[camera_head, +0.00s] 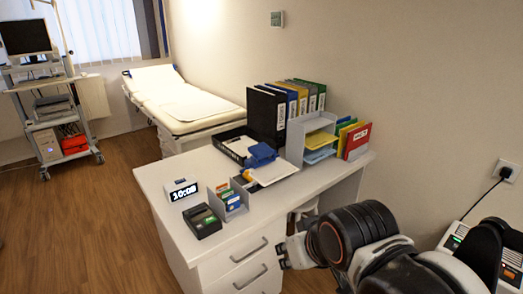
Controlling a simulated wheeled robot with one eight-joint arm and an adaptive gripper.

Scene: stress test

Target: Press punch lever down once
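A blue hole punch (261,157) sits on the white desk (190,155), at the edge of a black tray (228,143). White paper (275,171) lies at its near side. The lever is too small in this view to tell its exact position. My gripper (284,254) is at the front right of the desk, beside the drawer fronts and low in the picture. It is well apart from the punch and touches nothing that I can see. Its fingers are small and partly hidden by my arm, so I cannot tell whether they are open.
Several binders (288,103) and a grey sorter (310,143) with folders stand behind the punch. A clock (181,190), a card holder (228,200) and a black device (202,221) occupy the desk's front left. An examination bed (185,105) stands behind.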

